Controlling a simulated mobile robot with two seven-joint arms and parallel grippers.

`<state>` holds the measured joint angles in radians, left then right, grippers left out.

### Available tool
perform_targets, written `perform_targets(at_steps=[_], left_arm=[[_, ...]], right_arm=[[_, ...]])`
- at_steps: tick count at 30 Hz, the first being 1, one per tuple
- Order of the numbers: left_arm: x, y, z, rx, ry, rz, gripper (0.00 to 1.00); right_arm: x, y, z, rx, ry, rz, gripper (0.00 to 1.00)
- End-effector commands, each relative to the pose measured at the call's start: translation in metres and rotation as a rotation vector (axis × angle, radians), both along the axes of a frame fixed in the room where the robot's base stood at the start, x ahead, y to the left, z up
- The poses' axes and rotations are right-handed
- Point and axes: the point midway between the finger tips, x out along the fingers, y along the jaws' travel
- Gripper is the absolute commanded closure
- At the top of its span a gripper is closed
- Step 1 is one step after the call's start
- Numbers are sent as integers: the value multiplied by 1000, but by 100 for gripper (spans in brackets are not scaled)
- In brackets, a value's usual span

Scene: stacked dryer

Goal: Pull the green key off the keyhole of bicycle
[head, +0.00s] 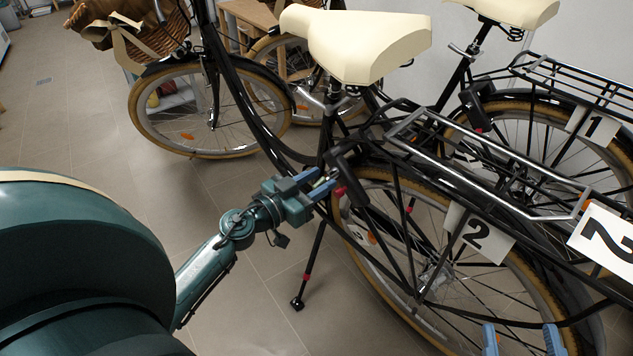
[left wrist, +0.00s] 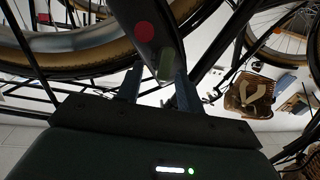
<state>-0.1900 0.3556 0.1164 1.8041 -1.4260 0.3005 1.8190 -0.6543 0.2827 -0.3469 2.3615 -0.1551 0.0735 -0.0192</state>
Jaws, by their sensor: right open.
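The green key (head: 321,182) sits at the black lock (head: 353,188) on the rear frame of the bicycle numbered 2 (head: 478,236). In the left wrist view the key (left wrist: 165,66) is a small dull-green block against the black lock body, near a red round spot (left wrist: 145,32). My left gripper (head: 322,186) is at the lock, its two blue fingers apart with the key between them. In the left wrist view the fingers (left wrist: 158,88) stand on either side of the key with gaps. My right gripper (head: 522,340) shows only its fingertips, apart and empty, at the bottom edge.
A cream saddle (head: 365,45) and a metal rear rack (head: 480,155) are close above the lock. A second bicycle numbered 1 (head: 597,128) stands behind. A kickstand (head: 308,280) reaches the floor below. The tiled floor (head: 90,120) at left is clear.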

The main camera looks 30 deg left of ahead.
Motion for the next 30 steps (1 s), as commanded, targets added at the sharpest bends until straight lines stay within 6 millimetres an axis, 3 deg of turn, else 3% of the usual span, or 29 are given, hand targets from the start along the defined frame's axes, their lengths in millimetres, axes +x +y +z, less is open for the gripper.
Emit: perform_targets(at_steps=[7,21,30], left_arm=[[0,0,0,0,0,0,64],[0,0,0,0,0,0,100],[-2,1,-1,0,1,0,100]], right_arm=[[0,0,2,2,-2,1,45],[0,1,2,2,-3,2,45],[0,1,3,2,-3,2,45]])
